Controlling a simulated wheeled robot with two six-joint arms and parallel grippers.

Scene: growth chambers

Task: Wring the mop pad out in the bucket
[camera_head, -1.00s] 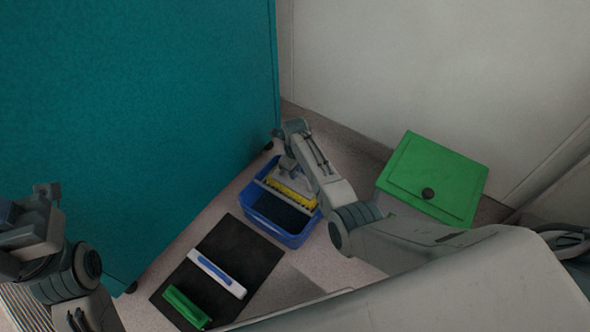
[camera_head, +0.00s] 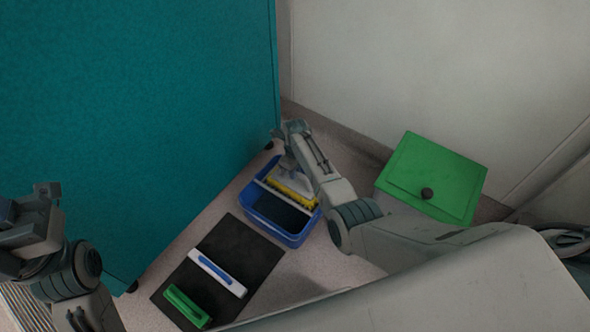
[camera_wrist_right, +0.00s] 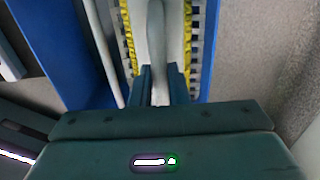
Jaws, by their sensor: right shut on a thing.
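The blue bucket (camera_head: 297,238) stands on the floor beside the teal cabinet. A pale piece with a yellow edge, which I take for the mop pad (camera_head: 293,190), is at the bucket's far part, by a pale bar across it. My right gripper (camera_head: 288,160) reaches over the bucket from above; its fingertips are hidden in the head view. In the right wrist view, its jaws (camera_wrist_right: 160,90) are shut on the pad's pale handle (camera_wrist_right: 157,45), with yellow strips on both sides. My left gripper (camera_head: 28,215) is at the far left, away from the bucket; its jaws are unclear.
A black mat (camera_head: 235,250) holds a white piece with a blue handle (camera_head: 217,273) and a green piece (camera_head: 187,307). A green lidded box (camera_head: 440,170) stands right of my right arm. The teal cabinet (camera_head: 140,120) and pale wall (camera_head: 430,70) close in the bucket.

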